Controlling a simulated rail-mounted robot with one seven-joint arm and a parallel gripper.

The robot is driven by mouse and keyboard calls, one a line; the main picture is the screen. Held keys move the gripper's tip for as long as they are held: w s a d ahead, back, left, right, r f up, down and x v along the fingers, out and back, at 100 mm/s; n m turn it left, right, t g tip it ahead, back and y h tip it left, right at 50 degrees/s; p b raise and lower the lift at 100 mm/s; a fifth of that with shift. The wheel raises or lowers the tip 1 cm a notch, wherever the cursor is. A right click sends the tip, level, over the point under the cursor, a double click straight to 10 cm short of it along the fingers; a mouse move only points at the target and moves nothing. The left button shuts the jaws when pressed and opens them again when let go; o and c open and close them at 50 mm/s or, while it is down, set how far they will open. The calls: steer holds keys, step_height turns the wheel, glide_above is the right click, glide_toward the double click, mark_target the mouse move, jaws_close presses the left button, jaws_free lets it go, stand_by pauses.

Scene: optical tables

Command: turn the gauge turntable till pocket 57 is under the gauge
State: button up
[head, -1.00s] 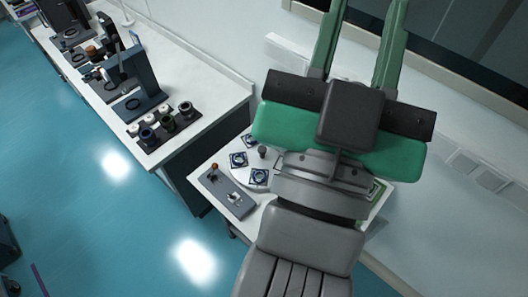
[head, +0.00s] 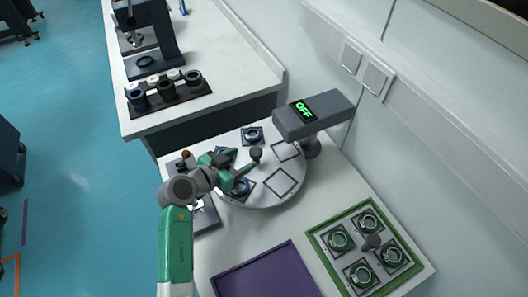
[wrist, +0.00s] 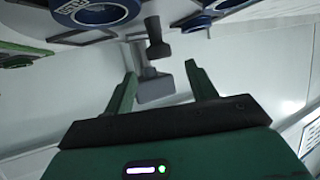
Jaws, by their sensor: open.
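The gauge turntable (head: 262,196) is a round white disc with square pockets. Some hold blue-ringed parts, and two pockets on the right side are empty outlines. A dark upright knob (head: 255,153) stands on the disc; it also shows in the wrist view (wrist: 157,47). The grey gauge (head: 338,108) overhangs the disc's far right edge and its display reads OFF. My gripper (head: 244,160) is open over the disc. Its fingertips point at the knob, which appears just beyond them; contact cannot be told. My arm hides part of the disc's left side. I cannot read pocket numbers.
A green tray (head: 318,241) with several green-ringed parts lies at the right. A purple tray (head: 265,275) lies in front. A grey fixture (head: 207,216) sits left of the disc, partly behind my arm. A white bench (head: 225,92) with a dark ring rack (head: 168,97) stands behind.

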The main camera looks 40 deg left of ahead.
mark_target(255, 152)
steer(key=b+x, duration=0.1)
steer(key=x, duration=0.6)
steer(key=shift+w, duration=0.3)
steer(key=shift+c, duration=0.5)
jaws_close()
